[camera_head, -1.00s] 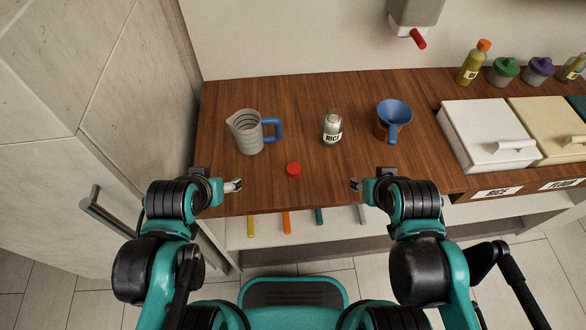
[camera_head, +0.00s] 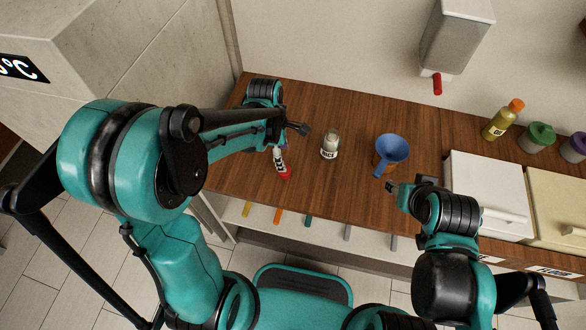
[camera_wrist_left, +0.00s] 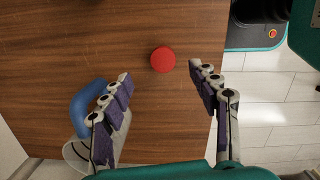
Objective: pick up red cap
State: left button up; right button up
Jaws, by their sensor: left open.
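The round red cap (camera_head: 285,173) lies on the wooden counter, just past the fingertips of my left gripper (camera_head: 280,161) in the head view. In the left wrist view the red cap (camera_wrist_left: 162,60) sits whole and clear at the upper middle. My left gripper (camera_wrist_left: 160,77) is open there, its purple-padded fingers either side of and slightly short of the cap, holding nothing. My right gripper (camera_head: 391,187) is over the counter's front edge at right; its fingers are too small to judge.
A jug's blue handle (camera_wrist_left: 86,108) is close to the left finger in the wrist view; my arm hides the jug in the head view. A rice jar (camera_head: 330,147) and a blue funnel (camera_head: 392,149) stand to the right. White bin (camera_head: 487,182) lies farther right.

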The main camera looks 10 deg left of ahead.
pick_arm(q)
notch_tip(320, 180, down, 3)
jog(key=shift+f+b, duration=0.1)
jog(key=shift+b, duration=0.55)
notch_tip(320, 180, down, 5)
jog(key=shift+s+d+r+b, duration=0.1)
jog(key=shift+d+r+b, duration=0.05)
jog(key=shift+b, duration=1.1)
jog(key=shift+r, duration=0.1)
jog(key=c, duration=0.9)
